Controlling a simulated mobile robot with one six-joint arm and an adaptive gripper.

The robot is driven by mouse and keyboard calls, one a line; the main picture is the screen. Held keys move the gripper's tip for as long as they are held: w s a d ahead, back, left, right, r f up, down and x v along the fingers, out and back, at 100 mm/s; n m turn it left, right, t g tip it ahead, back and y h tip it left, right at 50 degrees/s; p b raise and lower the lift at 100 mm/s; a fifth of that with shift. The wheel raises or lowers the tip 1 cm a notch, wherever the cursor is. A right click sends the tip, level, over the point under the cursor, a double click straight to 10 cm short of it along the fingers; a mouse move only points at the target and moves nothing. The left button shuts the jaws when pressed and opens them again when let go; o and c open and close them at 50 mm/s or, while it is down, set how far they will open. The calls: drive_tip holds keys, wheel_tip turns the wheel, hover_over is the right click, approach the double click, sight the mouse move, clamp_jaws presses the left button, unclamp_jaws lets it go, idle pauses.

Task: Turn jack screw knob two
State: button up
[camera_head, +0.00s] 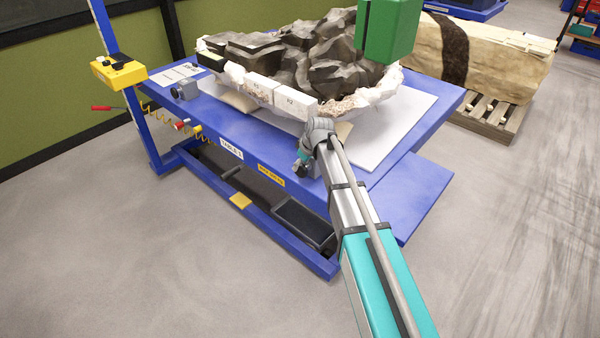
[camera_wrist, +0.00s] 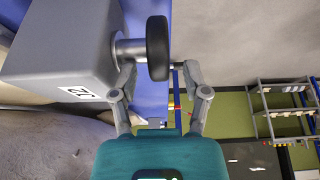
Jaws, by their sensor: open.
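In the wrist view a grey jack block (camera_wrist: 70,45) has a label that seems to read J2. A short metal shaft leads from it to a black round knob (camera_wrist: 157,48), seen edge-on. My gripper (camera_wrist: 160,72) is open, with one finger on each side of the knob's near edge. The left fingertip is close to the shaft side, and I cannot tell whether either finger touches the knob. In the head view my gripper (camera_head: 301,165) is at the front edge of the blue table (camera_head: 215,125). The J2 knob is not clearly visible there, near my wrist.
Another grey jack (camera_head: 186,90) stands at the table's left end. A dark fossil block (camera_head: 335,65) in a white jacket lies on the table, and a green block (camera_head: 388,30) hangs above it. The floor in front is clear.

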drive_tip(key=shift+b+x, duration=0.95)
drive_tip(key=shift+x, duration=0.35)
drive_tip(key=shift+c, duration=0.3)
clamp_jaws()
